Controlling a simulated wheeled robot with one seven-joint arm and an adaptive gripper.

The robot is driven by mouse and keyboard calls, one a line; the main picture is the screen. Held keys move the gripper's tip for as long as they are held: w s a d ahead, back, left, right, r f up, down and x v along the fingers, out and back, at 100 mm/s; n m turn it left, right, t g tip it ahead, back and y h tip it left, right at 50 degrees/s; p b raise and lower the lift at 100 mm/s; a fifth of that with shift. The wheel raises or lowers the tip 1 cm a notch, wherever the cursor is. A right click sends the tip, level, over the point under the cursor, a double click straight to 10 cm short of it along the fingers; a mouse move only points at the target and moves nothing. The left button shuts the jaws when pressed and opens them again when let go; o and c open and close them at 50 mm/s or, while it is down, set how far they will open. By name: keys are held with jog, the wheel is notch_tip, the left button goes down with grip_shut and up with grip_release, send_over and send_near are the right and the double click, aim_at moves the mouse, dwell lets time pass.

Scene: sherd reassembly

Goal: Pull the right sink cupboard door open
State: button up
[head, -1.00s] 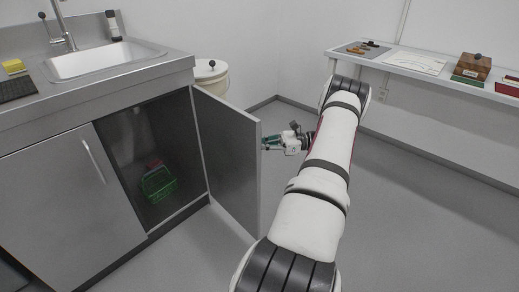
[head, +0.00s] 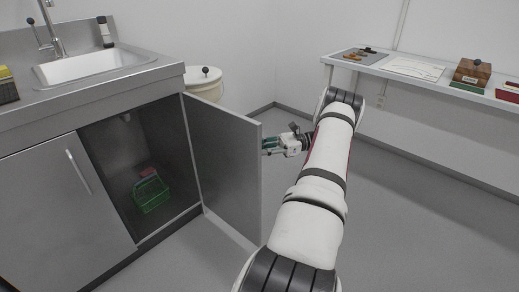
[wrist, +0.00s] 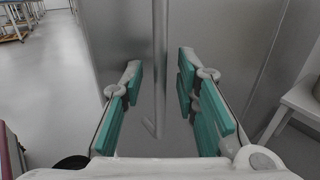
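The right sink cupboard door (head: 228,165) stands wide open, swung out from the cabinet, with its inner face toward the head camera. Its handle is hidden in the head view. In the wrist view the handle (wrist: 160,60) is a vertical metal bar on the door's outer face (wrist: 115,45). My gripper (wrist: 160,80) is open, its teal-padded fingers spread to either side of the bar with clear gaps. I cannot tell whether the bar lies within finger depth. In the head view my gripper (head: 268,147) is at the door's free edge, fingertips partly hidden behind it.
The open cupboard holds a green basket (head: 151,193) and a reddish item (head: 147,172). The left door (head: 60,215) is shut. A lidded white bin (head: 204,88) stands beyond the sink unit. A side table (head: 385,66) runs along the right wall. Floor between is clear.

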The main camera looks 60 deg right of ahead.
jog(key=v, duration=0.7)
jog(key=shift+d, duration=0.15)
jog(key=shift+s, duration=0.15)
dwell(0.4)
jog(key=shift+s, duration=0.1)
